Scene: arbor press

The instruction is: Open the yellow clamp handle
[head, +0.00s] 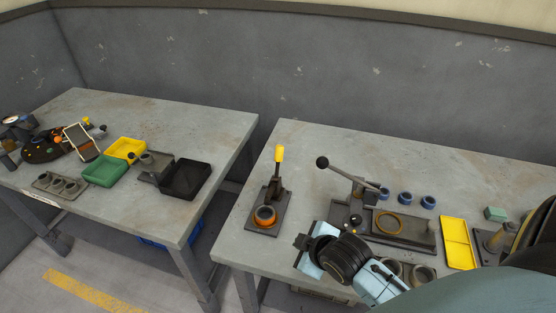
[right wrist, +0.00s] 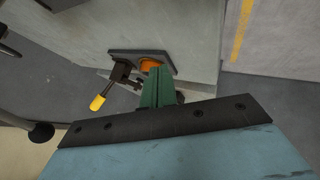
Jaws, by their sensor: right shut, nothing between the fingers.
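The toggle clamp (head: 272,192) stands on a dark base plate near the left edge of the right table. Its yellow handle (head: 280,153) points straight up in the head view. An orange ring (head: 265,214) sits at the front of the plate. My right gripper (head: 301,242) is to the right and front of the clamp, apart from the handle. In the right wrist view its green fingers (right wrist: 158,73) are together and empty. They overlap part of the clamp there, and the yellow handle (right wrist: 97,103) shows to their left. My left gripper is not in view.
A lever with a black knob (head: 322,162) rises right of the clamp. Several blue rings (head: 404,198) and a yellow tray (head: 455,243) are farther right. The left table holds a green bin (head: 104,171) and a black bin (head: 186,180). The tabletop behind the clamp is clear.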

